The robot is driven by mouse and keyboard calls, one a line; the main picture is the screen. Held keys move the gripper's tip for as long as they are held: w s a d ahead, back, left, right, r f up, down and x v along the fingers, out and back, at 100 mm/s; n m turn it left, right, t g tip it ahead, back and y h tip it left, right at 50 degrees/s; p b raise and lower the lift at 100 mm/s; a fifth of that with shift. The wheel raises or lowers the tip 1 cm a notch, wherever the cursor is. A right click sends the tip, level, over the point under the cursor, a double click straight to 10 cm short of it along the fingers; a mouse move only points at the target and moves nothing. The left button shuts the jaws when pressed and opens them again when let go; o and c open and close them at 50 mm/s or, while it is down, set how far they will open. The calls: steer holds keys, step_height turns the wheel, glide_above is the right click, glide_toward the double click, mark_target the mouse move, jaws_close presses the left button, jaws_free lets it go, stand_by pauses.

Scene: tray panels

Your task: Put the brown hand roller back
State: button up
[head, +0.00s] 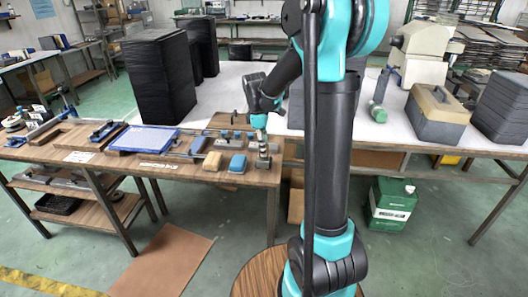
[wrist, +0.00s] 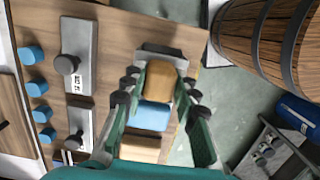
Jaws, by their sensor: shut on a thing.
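The brown hand roller (wrist: 160,80) shows in the wrist view as a rounded brown piece between my fingertips. My gripper (wrist: 160,82) has green fingers with dark pads on either side of it, shut on it. In the head view my gripper (head: 263,157) points down at the right end of the wooden bench, and the roller cannot be made out there. A blue piece (wrist: 154,115) and a tan piece (wrist: 139,149) lie beside it in a row. Whether the roller touches the surface below cannot be told.
Grey plates with knobs (wrist: 77,48) and blue caps stand nearby. A white table with dark stacks (head: 160,77) stands behind. A green canister (head: 391,204) is on the floor.

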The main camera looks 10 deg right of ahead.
steer(key=shift+f, duration=0.95)
steer(key=shift+f, duration=0.3)
jaws_close()
steer(key=shift+f, duration=0.3)
steer(key=o, duration=1.1)
jaws_free()
